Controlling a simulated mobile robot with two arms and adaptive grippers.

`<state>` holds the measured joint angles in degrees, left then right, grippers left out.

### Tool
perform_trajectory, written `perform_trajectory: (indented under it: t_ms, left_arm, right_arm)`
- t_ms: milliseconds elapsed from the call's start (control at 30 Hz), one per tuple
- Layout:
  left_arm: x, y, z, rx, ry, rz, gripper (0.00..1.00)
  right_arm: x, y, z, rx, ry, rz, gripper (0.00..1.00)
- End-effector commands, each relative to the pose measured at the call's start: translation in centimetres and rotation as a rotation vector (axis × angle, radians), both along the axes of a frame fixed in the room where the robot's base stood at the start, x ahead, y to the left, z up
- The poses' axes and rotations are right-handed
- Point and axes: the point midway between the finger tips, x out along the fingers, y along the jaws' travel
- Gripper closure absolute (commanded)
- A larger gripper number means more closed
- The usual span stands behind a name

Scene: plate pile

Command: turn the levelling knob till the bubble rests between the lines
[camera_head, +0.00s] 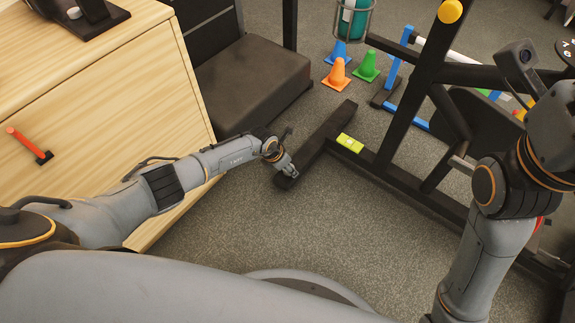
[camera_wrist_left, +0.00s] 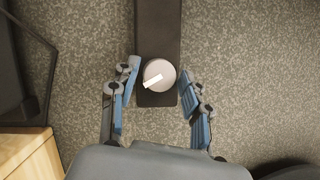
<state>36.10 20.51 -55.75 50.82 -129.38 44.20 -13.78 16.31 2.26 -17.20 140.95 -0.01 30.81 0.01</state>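The levelling knob (camera_wrist_left: 159,74) is a round pale grey disc with a white mark, on the end of the black machine foot (camera_wrist_left: 157,25) in the left wrist view. My left gripper (camera_wrist_left: 161,88) is open, with one blue-padded finger on each side of the knob; whether they touch it is hard to tell, but gaps show. In the head view, my left gripper (camera_head: 288,170) is at the near end of the foot and hides the knob. A yellow-green level (camera_head: 350,143) lies on the frame beam; its bubble is too small to make out. My right gripper is not clearly visible.
A wooden cabinet (camera_head: 90,80) with an orange handle stands left, close to my left arm. A dark padded bench (camera_head: 255,80) is behind it. Orange, green and blue cones (camera_head: 337,75) stand farther back. The grey floor (camera_head: 290,235) in front is clear.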

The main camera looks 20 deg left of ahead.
Motion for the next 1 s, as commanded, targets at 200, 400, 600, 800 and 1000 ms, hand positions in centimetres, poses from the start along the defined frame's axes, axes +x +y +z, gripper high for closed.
perform_trajectory:
  t_ms: [200, 400, 600, 800, 1000]
  left_arm:
    - [0.0, 0.0, 0.0, 0.0, 0.0, -0.001, 0.42]
    - [-0.1, 0.1, 0.3, 0.0, -0.001, -0.002, 0.42]
    - [-0.7, 0.6, 2.1, 0.0, -0.001, -0.002, 0.42]
    - [-1.8, 1.4, 5.3, 0.001, -0.002, -0.003, 0.42]
    - [-2.9, 2.1, 8.5, 0.002, -0.001, -0.002, 0.42]
  right_arm:
    - [0.0, 0.0, 0.0, 0.0, 0.0, 0.0, 0.6]
    - [0.0, 0.0, 0.0, 0.0, -0.001, 0.0, 0.6]
    - [0.0, 0.0, 0.0, 0.0, -0.001, 0.0, 0.6]
    - [0.0, 0.0, 0.0, 0.0, -0.001, 0.0, 0.6]
    - [0.0, 0.0, 0.0, 0.0, 0.0, 0.0, 0.6]
